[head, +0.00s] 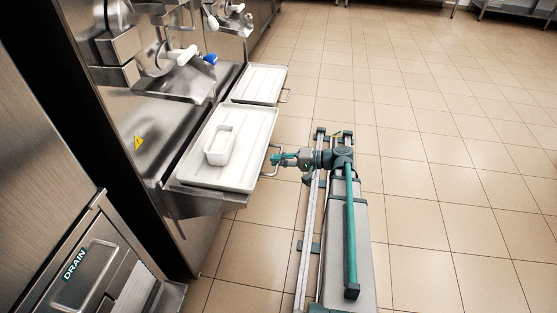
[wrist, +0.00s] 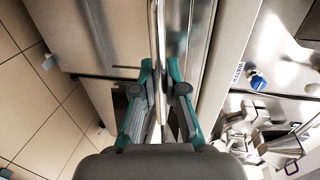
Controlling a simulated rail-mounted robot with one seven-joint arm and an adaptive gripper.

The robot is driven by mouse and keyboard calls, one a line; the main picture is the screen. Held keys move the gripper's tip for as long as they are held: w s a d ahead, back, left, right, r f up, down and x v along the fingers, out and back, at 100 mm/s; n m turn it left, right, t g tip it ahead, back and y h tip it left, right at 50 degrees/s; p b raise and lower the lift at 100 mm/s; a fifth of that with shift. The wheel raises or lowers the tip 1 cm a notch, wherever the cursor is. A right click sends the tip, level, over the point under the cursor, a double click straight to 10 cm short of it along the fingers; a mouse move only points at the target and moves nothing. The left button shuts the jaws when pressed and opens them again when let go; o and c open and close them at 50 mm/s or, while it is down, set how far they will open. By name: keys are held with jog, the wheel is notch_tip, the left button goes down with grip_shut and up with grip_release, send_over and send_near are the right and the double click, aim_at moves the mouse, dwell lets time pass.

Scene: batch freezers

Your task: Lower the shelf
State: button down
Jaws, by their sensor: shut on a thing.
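The shelf (head: 257,130) is a flat metal and white tray-like surface sticking out level from the front of the freezer. A metal bar handle (head: 270,168) is on its outer edge. My gripper (head: 276,160) is at this handle, coming from the right. In the wrist view my gripper (wrist: 160,88) has its two teal fingers on either side of the handle bar (wrist: 154,40), shut on it. The exact contact at the fingertips is small in the head view.
A second shelf (head: 258,85) with a handle is out further back. A metal freezer with a DRAIN panel (head: 75,263) stands at the lower left. The tiled floor (head: 430,120) to the right is clear.

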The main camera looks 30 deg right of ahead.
notch_tip(320, 180, down, 12)
jog(key=b, duration=0.5)
jog(key=c, duration=1.2)
grip_release()
jog(key=shift+r, duration=0.1)
jog(key=v, duration=1.2)
